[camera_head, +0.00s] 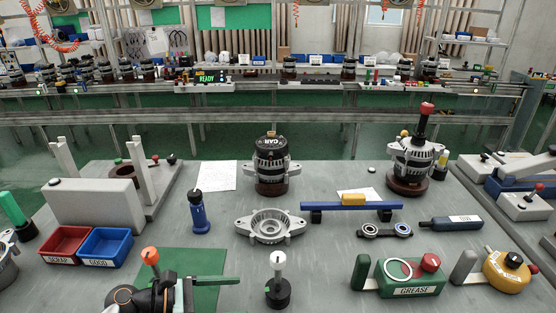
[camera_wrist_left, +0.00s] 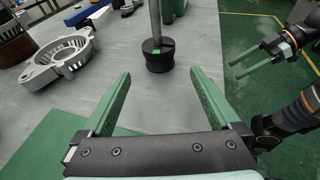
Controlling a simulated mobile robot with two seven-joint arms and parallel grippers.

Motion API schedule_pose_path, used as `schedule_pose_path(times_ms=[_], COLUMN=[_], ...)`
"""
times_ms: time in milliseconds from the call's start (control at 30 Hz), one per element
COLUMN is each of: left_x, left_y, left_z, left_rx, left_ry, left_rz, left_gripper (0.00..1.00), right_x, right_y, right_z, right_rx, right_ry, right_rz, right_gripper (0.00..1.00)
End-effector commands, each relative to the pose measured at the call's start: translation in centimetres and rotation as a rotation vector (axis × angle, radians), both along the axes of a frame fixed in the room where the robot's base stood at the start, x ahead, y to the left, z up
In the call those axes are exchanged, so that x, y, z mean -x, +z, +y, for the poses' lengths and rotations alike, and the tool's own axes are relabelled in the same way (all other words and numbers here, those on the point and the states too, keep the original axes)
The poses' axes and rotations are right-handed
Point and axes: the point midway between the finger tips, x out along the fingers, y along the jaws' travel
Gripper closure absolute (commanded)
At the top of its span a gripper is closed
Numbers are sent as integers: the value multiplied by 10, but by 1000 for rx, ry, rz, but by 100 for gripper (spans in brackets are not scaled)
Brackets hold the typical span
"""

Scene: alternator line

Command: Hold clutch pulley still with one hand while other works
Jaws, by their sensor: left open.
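An alternator (camera_head: 270,165) with a black top stands upright on a dark round base at the middle of the bench. A second alternator (camera_head: 414,160) stands at the right, with a red-handled tool (camera_head: 425,120) upright on its top. I cannot tell which part is the clutch pulley. My left gripper (camera_wrist_left: 160,74) is open and empty, low over the bench's front; one green finger shows in the head view (camera_head: 222,281). A post tool with a black base (camera_wrist_left: 158,55) stands ahead of its fingertips, apart from them. My right gripper (camera_wrist_left: 247,64) is empty, fingers apart, at the wrist view's right.
A grey ring housing (camera_head: 270,225) lies on the bench, also in the wrist view (camera_wrist_left: 55,60). Red (camera_head: 65,245) and blue (camera_head: 106,246) bins stand left. A blue bar (camera_head: 350,206), a grease unit (camera_head: 410,277) and a blue-handled tool (camera_head: 198,212) stand around. Bare bench lies between.

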Motion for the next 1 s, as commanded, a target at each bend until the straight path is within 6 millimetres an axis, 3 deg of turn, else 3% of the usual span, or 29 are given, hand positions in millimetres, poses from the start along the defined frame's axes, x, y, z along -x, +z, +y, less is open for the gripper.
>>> schedule_pose_path(times_ms=[267,600,1000], left_x=[-4,-18,-28], left_y=[-7,-23,-29], left_z=[-14,-59,-90], left_rx=[1,1,0], left_ry=[-2,-2,0], left_rz=[-2,-3,0], left_gripper=[4,4,4], right_x=[4,6,5], right_y=[-14,-50,-39], right_z=[0,0,0], right_rx=[0,0,0], right_ry=[0,0,0], right_rz=[8,11,10], right_gripper=[29,29,29])
